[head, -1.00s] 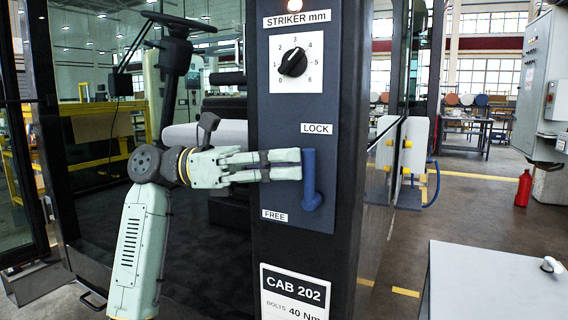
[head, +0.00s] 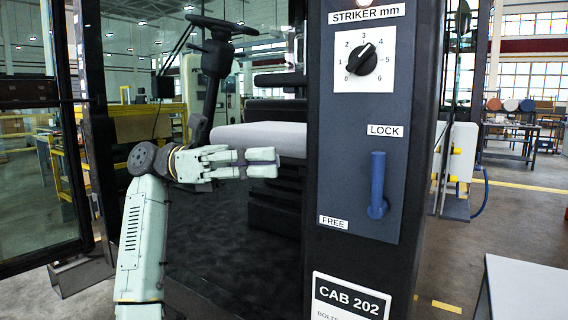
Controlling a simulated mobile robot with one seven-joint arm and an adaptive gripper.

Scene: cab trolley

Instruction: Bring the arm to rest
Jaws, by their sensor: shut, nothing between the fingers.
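My gripper (head: 262,163) is shut and empty, its fingers pointing right. It is in front of the open cab, left of the dark post (head: 318,190) and apart from it. My arm rises from the bottom left and bends at the elbow to reach the gripper. The FREE label (head: 333,222) is at the panel's lower left.
A striker dial (head: 363,60) sits above the handle. A CAB 202 sign (head: 350,298) is below. Behind my gripper are a grey seat cushion (head: 262,137) and a steering wheel (head: 222,25). A pale trolley top (head: 530,290) stands at the lower right.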

